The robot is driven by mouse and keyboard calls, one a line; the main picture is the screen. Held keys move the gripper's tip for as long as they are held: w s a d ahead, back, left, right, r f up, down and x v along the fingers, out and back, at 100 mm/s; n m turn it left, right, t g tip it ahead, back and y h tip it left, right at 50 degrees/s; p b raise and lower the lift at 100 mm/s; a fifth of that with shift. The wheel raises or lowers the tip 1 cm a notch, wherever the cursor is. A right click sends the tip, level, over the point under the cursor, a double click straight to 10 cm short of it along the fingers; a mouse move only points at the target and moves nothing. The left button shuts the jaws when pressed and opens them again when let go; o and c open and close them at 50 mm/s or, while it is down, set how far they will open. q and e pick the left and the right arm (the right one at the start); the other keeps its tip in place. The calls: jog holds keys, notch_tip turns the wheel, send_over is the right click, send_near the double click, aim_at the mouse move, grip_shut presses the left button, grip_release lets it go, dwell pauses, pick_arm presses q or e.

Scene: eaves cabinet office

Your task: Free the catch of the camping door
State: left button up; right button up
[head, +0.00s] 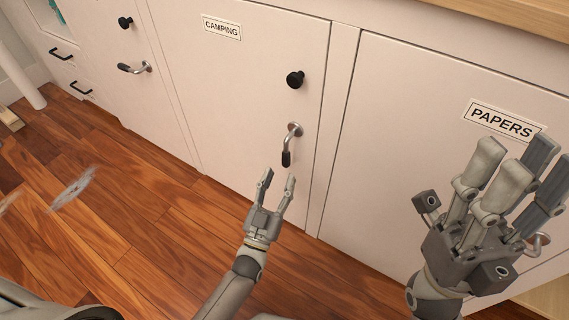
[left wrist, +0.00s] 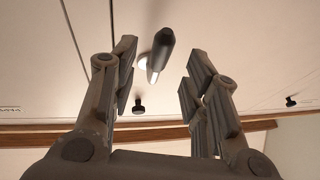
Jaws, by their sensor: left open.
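The camping door (head: 235,90) is a pale panel with a CAMPING label (head: 222,27); it looks shut. Its catch (head: 291,145) is a bent silver lever with a black grip hanging down, below a round black knob (head: 295,80). My left gripper (head: 279,176) is open and empty just below the lever's black tip. In the left wrist view the lever (left wrist: 161,53) shows between the open fingers (left wrist: 160,70), with the knob (left wrist: 138,106) beyond; I see no contact. My right gripper (head: 510,165) is in front of the papers door; its finger gap is unclear.
The papers door (head: 400,110), labelled PAPERS (head: 504,121), is at right; its lever (head: 538,241) is partly behind my right gripper. Another door to the left has a knob (head: 125,22) and lever (head: 135,68). The wooden floor (head: 130,220) in front is mostly clear.

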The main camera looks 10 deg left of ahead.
pick_arm(q)
jog(key=v, duration=0.5)
jog(key=shift+s+f, duration=0.1)
jog(key=shift+s, duration=0.1)
